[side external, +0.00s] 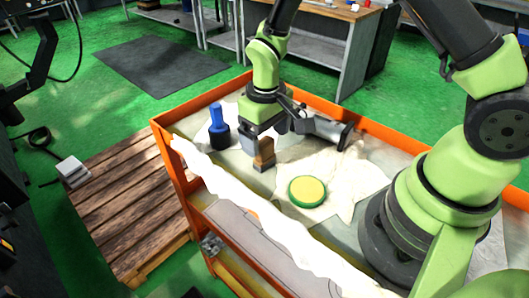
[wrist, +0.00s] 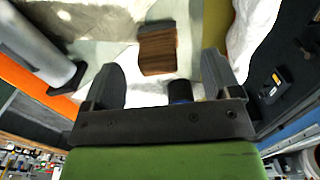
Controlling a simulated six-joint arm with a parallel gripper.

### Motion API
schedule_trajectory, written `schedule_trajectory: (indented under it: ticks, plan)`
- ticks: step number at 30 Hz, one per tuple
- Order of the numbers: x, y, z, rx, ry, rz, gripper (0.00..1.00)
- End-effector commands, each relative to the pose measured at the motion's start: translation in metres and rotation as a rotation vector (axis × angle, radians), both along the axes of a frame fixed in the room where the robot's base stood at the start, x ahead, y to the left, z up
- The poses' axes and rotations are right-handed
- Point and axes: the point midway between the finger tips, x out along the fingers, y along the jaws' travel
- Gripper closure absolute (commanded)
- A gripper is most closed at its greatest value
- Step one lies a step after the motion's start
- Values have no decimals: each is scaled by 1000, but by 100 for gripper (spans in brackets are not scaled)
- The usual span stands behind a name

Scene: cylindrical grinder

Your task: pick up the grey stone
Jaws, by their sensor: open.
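A small upright block (side external: 264,153), brown above and grey at its lower end, stands on the cart's top just below my gripper. I cannot tell for sure that it is the grey stone; no other plainly grey stone shows. In the wrist view the block (wrist: 157,50) looks mostly brown and lies beyond the fingertips, roughly between their lines. My gripper (wrist: 162,75) is open and empty, pointing down, with a finger on each side. In the side view my gripper (side external: 262,130) is above and close to the block; contact cannot be made out.
A blue-handled dark tool (side external: 219,125) stands left of my gripper. A grey cylindrical tool (side external: 322,129) lies to the right. A round green and yellow tin (side external: 307,191) sits on a pale cloth (side external: 345,180). The cart has a raised orange rim (side external: 375,133).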

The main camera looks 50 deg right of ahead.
Motion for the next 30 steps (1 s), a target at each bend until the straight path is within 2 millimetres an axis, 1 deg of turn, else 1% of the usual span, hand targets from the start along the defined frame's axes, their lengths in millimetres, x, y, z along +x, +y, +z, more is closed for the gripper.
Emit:
schedule_trajectory:
  ticks: [2, 9, 11, 14, 20, 21, 23, 24, 26, 27, 28, 30]
  plan:
    - [0, -1, -7, 0, 2, -2, 17]
    - [1, -4, -42, 0, 3, -2, 17]
    - [1, -4, -48, 0, 3, -2, 17]
    - [2, -3, -53, 1, 0, -2, 17]
    - [2, -3, -53, 1, -1, -2, 17]
    - [2, -3, -53, 1, -1, -2, 26]
    - [2, -3, -53, 1, -1, -2, 40]
    - [2, -3, -53, 1, -1, -2, 49]
    - [2, -3, -53, 1, -1, -2, 63]
    - [2, -3, -52, 1, -1, -2, 72]
    - [2, -3, -52, 1, -1, -2, 75]
    - [2, -3, -52, 1, -1, -2, 75]
